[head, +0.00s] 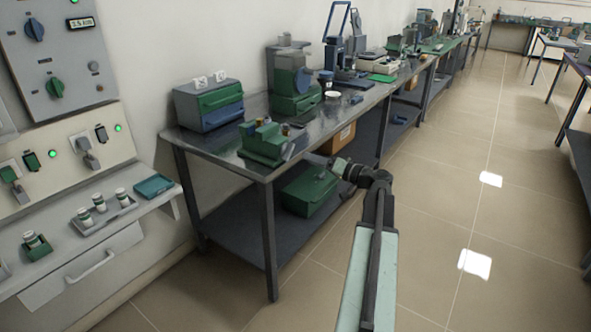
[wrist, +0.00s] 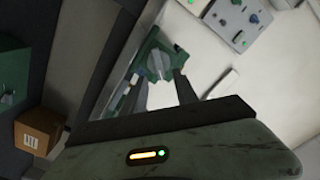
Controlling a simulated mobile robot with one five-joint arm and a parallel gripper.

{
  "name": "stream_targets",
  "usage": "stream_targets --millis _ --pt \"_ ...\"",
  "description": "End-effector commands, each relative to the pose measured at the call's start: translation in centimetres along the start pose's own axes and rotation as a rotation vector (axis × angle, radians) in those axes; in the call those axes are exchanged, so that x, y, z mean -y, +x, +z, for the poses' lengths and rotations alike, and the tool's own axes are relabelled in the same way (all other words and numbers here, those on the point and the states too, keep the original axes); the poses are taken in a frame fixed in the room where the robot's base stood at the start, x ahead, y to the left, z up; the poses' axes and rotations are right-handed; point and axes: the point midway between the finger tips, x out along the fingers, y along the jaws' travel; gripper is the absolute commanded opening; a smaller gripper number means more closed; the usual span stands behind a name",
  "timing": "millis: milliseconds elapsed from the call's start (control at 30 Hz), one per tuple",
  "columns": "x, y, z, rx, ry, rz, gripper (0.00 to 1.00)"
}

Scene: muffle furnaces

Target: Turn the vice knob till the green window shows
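The green vice (head: 264,143) sits at the near end of the metal bench in the head view. In the wrist view the vice (wrist: 148,50) shows its grey knob (wrist: 158,64) facing me. My gripper (head: 336,165) is in front of the bench's long edge, to the right of the vice and apart from it. In the wrist view its two dark fingers (wrist: 163,78) stand apart with nothing held, and the knob shows beyond and between their tips. I cannot make out a green window on the vice.
The bench (head: 226,143) also carries a blue-green drawer box (head: 209,104) and a green machine (head: 292,82). A green case (head: 309,190) and a cardboard box (head: 339,137) lie on its lower shelf. A control panel (head: 60,62) is at left. The tiled floor at right is clear.

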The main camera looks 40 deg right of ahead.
Motion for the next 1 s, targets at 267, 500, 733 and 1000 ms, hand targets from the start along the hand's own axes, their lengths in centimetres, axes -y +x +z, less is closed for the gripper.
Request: stream_targets --millis 267,500,733,1000 --pt "-0.3 0.9 -0.2 -0.003 0.001 0.006 0.35" --pt "-0.3 5.5 -0.2 -0.002 0.001 0.005 0.35" --pt "-0.3 7.4 -0.2 -0.003 0.001 0.006 0.35" --pt "-0.3 7.4 -0.2 -0.003 0.001 0.006 0.22"
